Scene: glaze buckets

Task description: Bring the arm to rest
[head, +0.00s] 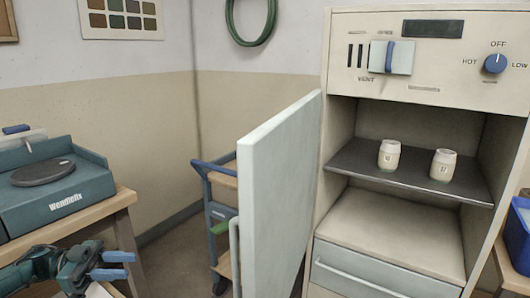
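My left gripper (116,265) is at the lower left, with its two blue fingers pointing right. The fingers are apart and nothing shows between them, so it is open and empty. It is in front of the wooden bench (108,207), near the bench's right end. My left arm comes in from the lower left edge. My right gripper is not in view.
A cabinet (340,58) stands at right, its pale door (275,190) swung open. Two white jars (389,155) (443,165) stand on its dark shelf (400,178). A teal Wendlefix machine (60,205) sits on the bench. A blue-framed cart (204,185) stands behind the door.

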